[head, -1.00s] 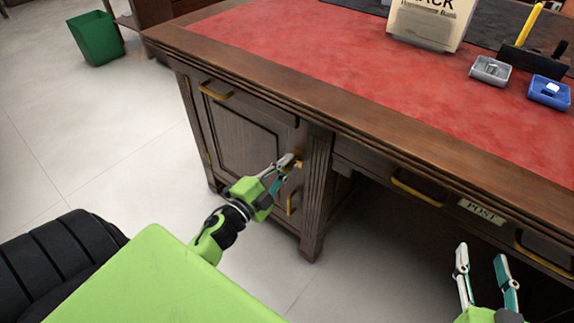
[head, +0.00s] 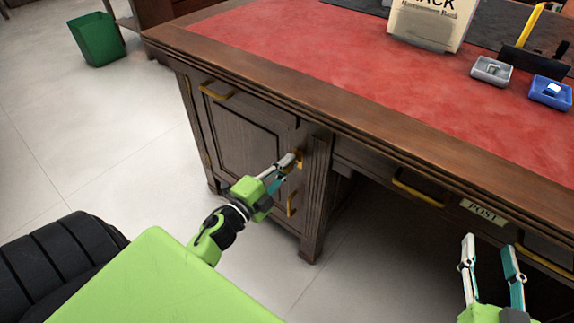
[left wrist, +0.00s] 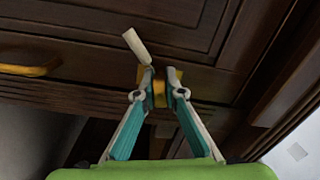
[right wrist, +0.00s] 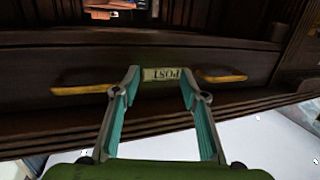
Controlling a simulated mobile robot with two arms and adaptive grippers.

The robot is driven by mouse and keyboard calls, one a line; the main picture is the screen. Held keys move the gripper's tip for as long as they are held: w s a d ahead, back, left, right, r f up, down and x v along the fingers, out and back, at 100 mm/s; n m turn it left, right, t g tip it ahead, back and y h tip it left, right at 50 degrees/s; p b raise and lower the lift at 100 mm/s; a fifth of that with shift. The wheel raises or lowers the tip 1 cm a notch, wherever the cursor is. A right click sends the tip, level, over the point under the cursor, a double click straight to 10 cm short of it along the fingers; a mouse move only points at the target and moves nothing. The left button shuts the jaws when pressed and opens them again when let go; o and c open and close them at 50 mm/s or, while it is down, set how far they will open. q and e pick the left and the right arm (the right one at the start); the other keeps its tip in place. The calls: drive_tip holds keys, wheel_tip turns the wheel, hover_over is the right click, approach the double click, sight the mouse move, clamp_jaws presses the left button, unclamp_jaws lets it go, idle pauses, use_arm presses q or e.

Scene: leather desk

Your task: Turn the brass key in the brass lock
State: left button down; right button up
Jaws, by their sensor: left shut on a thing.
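The brass lock (head: 299,158) sits on the dark wooden cabinet door of the desk, near its upper right edge. In the left wrist view, brass (left wrist: 159,88) shows between the fingertips of my left gripper (left wrist: 161,84). This is the brass key, mostly hidden by the fingers, with the lock close behind it. My left gripper (head: 286,166) is shut on the key, at the lock. A small cream tag-like piece (left wrist: 137,47) sticks out beside the fingers. My right gripper (head: 489,246) is open and empty in front of the drawers; it also shows open in the right wrist view (right wrist: 159,75).
The POST label (head: 482,211) is behind my right gripper. The desk top (head: 300,50) overhangs the door. A green bin (head: 97,38) stands far left.

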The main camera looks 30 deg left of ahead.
use_arm(q)
drive_tip(key=shift+m, duration=0.8)
drive_tip(key=shift+r, duration=0.1)
use_arm(e)
drive_tip(key=r, duration=0.1)
drive_tip(key=r+t, duration=0.1)
drive_tip(key=shift+w+a+r+y, duration=0.15)
drive_tip(key=shift+a+r+y, duration=0.1)
drive_tip(key=shift+r+y, duration=0.1)
use_arm(q)
drive_tip(key=shift+m, duration=0.3)
use_arm(e)
drive_tip(key=shift+f, duration=0.1)
use_arm(q)
drive_tip(key=shift+b, duration=0.3)
drive_tip(key=shift+m, duration=1)
use_arm(e)
drive_tip(key=shift+a+r+t, duration=0.1)
drive_tip(key=shift+r+t, duration=0.7)
drive_tip(key=shift+r, duration=0.5)
